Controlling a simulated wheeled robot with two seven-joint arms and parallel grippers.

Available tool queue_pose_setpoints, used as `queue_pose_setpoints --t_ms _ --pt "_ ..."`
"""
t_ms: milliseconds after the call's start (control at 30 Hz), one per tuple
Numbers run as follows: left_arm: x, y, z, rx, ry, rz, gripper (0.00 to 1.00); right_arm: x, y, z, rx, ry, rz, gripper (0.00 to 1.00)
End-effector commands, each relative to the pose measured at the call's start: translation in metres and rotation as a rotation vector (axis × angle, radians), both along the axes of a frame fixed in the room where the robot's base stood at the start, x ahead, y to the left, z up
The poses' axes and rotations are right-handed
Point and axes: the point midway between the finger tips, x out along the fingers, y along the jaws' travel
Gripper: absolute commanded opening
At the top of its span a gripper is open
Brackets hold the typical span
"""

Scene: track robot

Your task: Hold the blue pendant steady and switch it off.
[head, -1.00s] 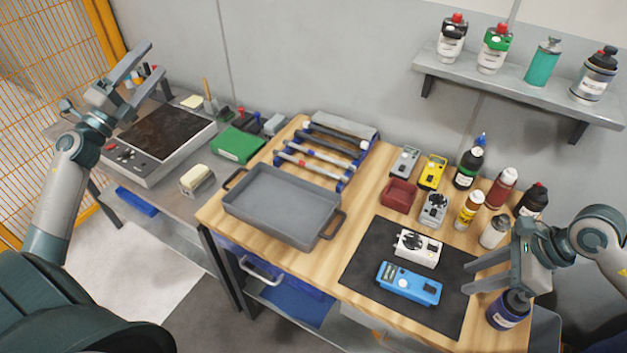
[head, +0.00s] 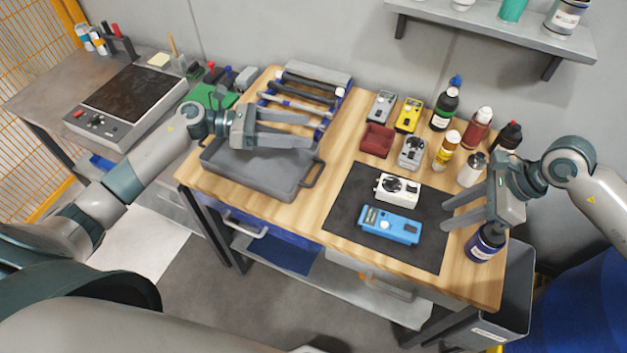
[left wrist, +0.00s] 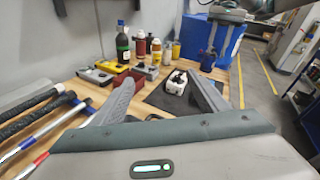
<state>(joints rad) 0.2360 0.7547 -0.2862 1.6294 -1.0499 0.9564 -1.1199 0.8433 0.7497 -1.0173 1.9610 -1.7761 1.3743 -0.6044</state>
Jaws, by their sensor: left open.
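The blue pendant (head: 390,225) lies flat on a black mat (head: 345,205) at the front right of the wooden table. A white device with a dark dial (head: 397,188) lies just behind it. My left gripper (head: 309,128) is open and empty above the grey tray, left of the pendant and apart from it. My right gripper (head: 446,212) is open and empty at the mat's right edge, with its fingers pointing left towards the pendant but not touching it. In the left wrist view the white device (left wrist: 178,82) shows between my fingers; I cannot make out the pendant there.
A grey tray (head: 235,180) sits left of the mat. Behind the mat are a red bin (head: 376,140), a yellow meter (head: 408,115) and a grey meter (head: 411,152). Several bottles stand at the right; a dark blue bottle (head: 486,243) is close below my right gripper.

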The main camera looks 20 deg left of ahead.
Motion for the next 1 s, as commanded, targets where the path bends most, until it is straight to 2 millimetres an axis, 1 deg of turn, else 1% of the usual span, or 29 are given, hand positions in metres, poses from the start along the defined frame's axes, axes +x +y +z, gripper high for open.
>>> queue_pose_setpoints --t_ms 33,100,200,300,400,600,1000 --pt "-0.008 -0.015 -0.012 0.045 -0.024 -0.067 0.67 0.0 0.0 0.0 0.0 0.0 0.0 0.31" --pt "-0.021 -0.032 -0.029 0.103 -0.059 -0.158 0.67 0.0 0.0 0.0 0.0 0.0 0.0 0.31" --pt "-0.039 -0.05 -0.05 0.17 -0.105 -0.275 0.67 0.0 0.0 0.0 0.0 0.0 0.0 0.31" --pt "-0.054 -0.061 -0.066 0.217 -0.139 -0.368 0.67 0.0 0.0 0.0 0.0 0.0 0.0 0.31" --pt "-0.065 -0.067 -0.077 0.246 -0.164 -0.43 0.67 0.0 0.0 0.0 0.0 0.0 0.0 0.31" --pt "-0.073 -0.071 -0.084 0.265 -0.18 -0.475 0.67 0.0 0.0 0.0 0.0 0.0 0.0 0.31" --pt "-0.073 -0.073 -0.085 0.263 -0.18 -0.473 0.67 0.0 0.0 0.0 0.0 0.0 0.0 0.31"
